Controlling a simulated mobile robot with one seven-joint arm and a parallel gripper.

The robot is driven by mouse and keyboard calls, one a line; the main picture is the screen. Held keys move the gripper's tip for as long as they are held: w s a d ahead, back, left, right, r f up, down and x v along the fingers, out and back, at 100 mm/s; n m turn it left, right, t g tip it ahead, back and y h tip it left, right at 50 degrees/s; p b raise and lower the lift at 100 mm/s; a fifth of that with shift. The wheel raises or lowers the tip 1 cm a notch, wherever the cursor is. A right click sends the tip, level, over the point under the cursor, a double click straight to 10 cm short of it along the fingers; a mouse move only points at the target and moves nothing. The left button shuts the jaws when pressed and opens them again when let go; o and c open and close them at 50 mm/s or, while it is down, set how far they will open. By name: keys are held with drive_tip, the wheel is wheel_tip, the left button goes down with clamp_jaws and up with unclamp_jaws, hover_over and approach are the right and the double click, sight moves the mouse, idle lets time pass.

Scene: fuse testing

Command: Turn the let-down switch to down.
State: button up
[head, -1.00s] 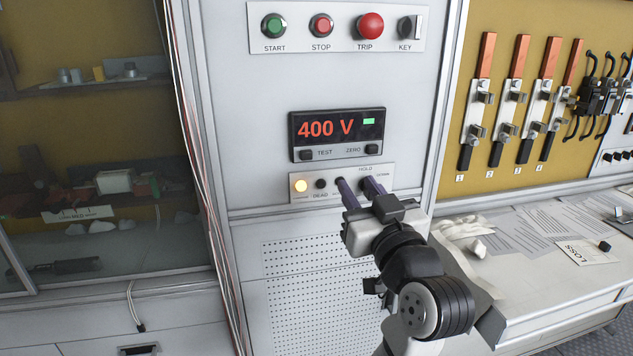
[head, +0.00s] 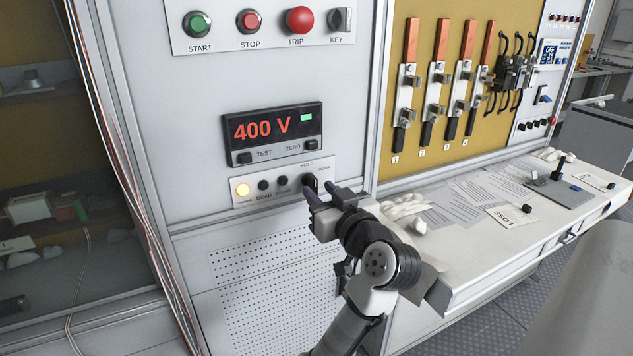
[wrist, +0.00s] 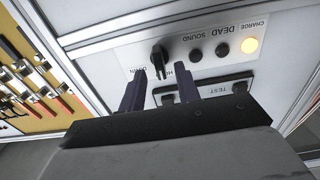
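The let-down switch (head: 309,182) is a small dark rotary knob at the right end of the white strip, below the voltage display. HOLD is printed above it and DOWN to its upper right. In the wrist view the knob (wrist: 158,56) shows upside down, just beyond the fingertips and between them sideways. My gripper (head: 320,190) is open, its two dark purple fingers pointing at the panel. In the wrist view the gripper (wrist: 160,72) shows a clear gap and nothing held. Whether the fingers touch the knob, and where its pointer stands, I cannot tell.
The lit charge lamp (head: 243,189) and two black buttons sit left of the switch. The display (head: 273,132) reads 400 V above. START, STOP, TRIP and KEY controls sit higher. A white bench (head: 470,245) with papers extends to the right.

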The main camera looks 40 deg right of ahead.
drive_tip(key=shift+x, duration=1.3)
clamp_jaws()
drive_tip(key=shift+m+p, duration=0.3)
drive_tip(key=shift+p, duration=0.05)
drive_tip(key=m+p, duration=0.2)
drive_tip(key=m, duration=0.3)
drive_tip(key=shift+d+m, duration=0.1)
drive_tip(key=shift+m, duration=0.2)
drive_tip(key=m+p, duration=0.2)
drive_tip(key=m, duration=0.3)
drive_tip(key=shift+d+f+m, duration=0.1)
drive_tip(key=shift+m, duration=0.2)
